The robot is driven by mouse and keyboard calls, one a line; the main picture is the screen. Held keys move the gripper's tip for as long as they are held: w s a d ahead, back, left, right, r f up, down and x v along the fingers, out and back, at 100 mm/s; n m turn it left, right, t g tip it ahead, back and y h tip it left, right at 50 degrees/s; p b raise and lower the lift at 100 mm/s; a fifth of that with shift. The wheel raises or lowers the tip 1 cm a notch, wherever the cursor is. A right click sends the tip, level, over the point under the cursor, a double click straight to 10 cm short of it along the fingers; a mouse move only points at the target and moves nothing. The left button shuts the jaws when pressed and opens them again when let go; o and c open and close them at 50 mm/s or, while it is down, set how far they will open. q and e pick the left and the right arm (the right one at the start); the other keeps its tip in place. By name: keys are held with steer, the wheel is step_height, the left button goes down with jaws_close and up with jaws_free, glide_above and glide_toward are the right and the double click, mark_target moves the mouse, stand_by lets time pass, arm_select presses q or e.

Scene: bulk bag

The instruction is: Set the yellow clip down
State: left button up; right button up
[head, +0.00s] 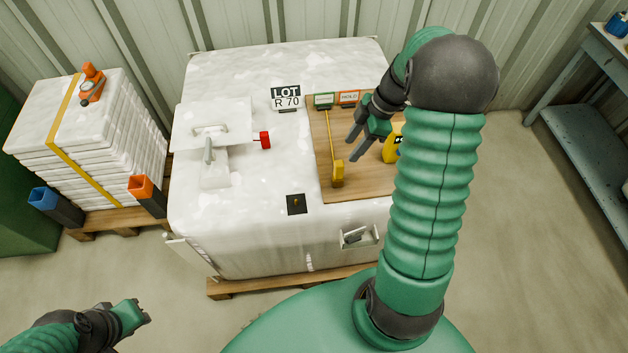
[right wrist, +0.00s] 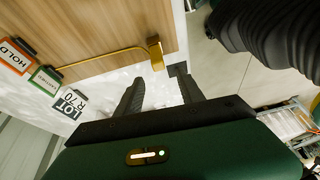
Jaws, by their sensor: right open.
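The yellow clip (head: 338,174) rests at the front left part of a wooden board (head: 357,185) on top of the white bulk bag (head: 250,75). A thin yellow strip runs back from it along the board. The clip also shows in the right wrist view (right wrist: 156,54), beyond the fingertips and apart from them. My right gripper (head: 353,147) is open and empty above the board, behind and right of the clip. Its two spread fingers show in the right wrist view (right wrist: 160,92). My left gripper (head: 143,311) is low at the left, away from the bag; its jaw opening is unclear.
A yellow object (head: 391,149) is partly hidden by my right arm. Stacked sacks (head: 75,125) stand far left.

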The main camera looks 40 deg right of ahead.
steer(key=s+a+m+h, duration=0.1)
steer(key=a+m, duration=0.4)
steer(key=a, duration=0.7)
steer(key=s+a+f+m+h, duration=0.1)
steer(key=a+m, duration=0.5)
steer(key=a, duration=0.6)
steer(key=shift+s+h, duration=0.8)
steer(key=shift+s, duration=0.3)
steer(key=shift+d+f, duration=0.1)
steer(key=shift+f, duration=0.05)
